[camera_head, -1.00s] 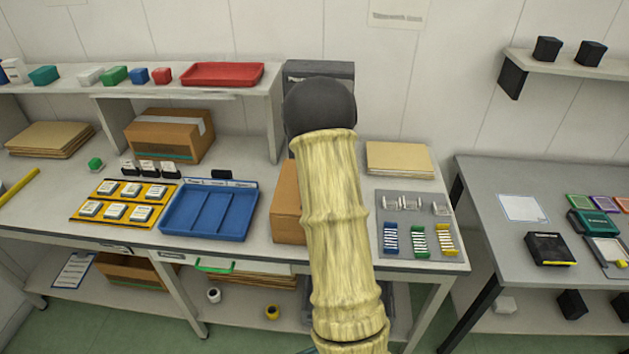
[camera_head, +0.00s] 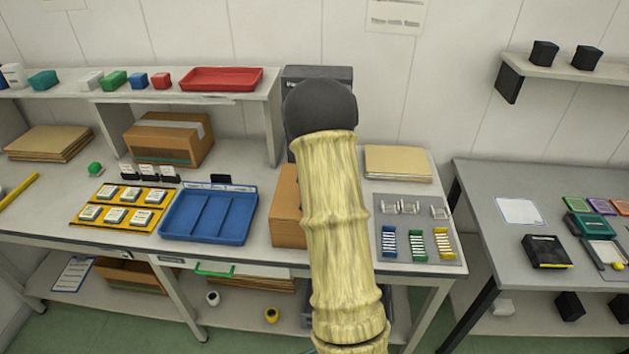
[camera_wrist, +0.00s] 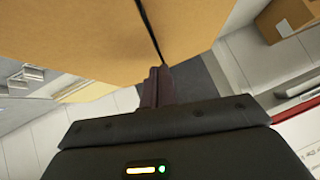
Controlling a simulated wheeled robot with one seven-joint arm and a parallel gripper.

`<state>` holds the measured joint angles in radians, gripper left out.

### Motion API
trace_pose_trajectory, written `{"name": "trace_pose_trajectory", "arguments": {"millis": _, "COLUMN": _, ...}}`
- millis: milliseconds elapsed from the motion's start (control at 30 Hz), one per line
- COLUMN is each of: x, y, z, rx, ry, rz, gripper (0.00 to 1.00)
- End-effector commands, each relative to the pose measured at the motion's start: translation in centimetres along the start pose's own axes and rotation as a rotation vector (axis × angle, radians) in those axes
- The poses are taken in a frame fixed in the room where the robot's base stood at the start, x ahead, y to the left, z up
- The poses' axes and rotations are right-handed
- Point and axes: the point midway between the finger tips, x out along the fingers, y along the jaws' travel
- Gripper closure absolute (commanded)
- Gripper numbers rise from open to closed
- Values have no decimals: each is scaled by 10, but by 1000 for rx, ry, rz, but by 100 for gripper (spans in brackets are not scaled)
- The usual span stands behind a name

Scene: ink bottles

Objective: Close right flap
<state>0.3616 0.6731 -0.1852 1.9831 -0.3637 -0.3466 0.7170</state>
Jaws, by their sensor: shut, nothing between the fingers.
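A cardboard box (camera_head: 286,207) stands on the bench in the head view, mostly hidden behind my arm. In the wrist view its brown cardboard (camera_wrist: 80,30) fills the upper part, with a narrow dark gap running down between two panels. My gripper (camera_wrist: 157,82) is shut and empty, with its fingertips at the lower end of that gap, touching or very close to the cardboard. I cannot tell which panel is the right flap. In the head view the gripper is hidden behind my arm.
A blue tray (camera_head: 209,215) stands left of the box. A grey mat (camera_head: 388,268) with coloured racks lies to its right, and flat cardboard (camera_head: 398,163) lies behind the mat. A dark grey bin (camera_head: 318,74) is behind my arm. Another taped box (camera_head: 168,139) stands at the back left.

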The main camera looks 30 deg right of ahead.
Motion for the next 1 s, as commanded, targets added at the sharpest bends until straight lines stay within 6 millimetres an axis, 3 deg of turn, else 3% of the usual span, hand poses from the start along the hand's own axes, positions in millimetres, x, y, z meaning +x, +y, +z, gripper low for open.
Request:
{"name": "trace_pose_trajectory", "arguments": {"millis": 233, "x": -9, "y": -2, "z": -9, "rx": 0, "ry": 0, "rz": 0, "gripper": 100}}
{"name": "trace_pose_trajectory", "arguments": {"millis": 500, "x": -32, "y": -10, "z": -32, "rx": -3, "ry": 0, "rz": -4, "gripper": 100}}
{"name": "trace_pose_trajectory", "arguments": {"millis": 1000, "x": -92, "y": -15, "z": -27, "rx": -4, "ry": 1, "rz": -5, "gripper": 100}}
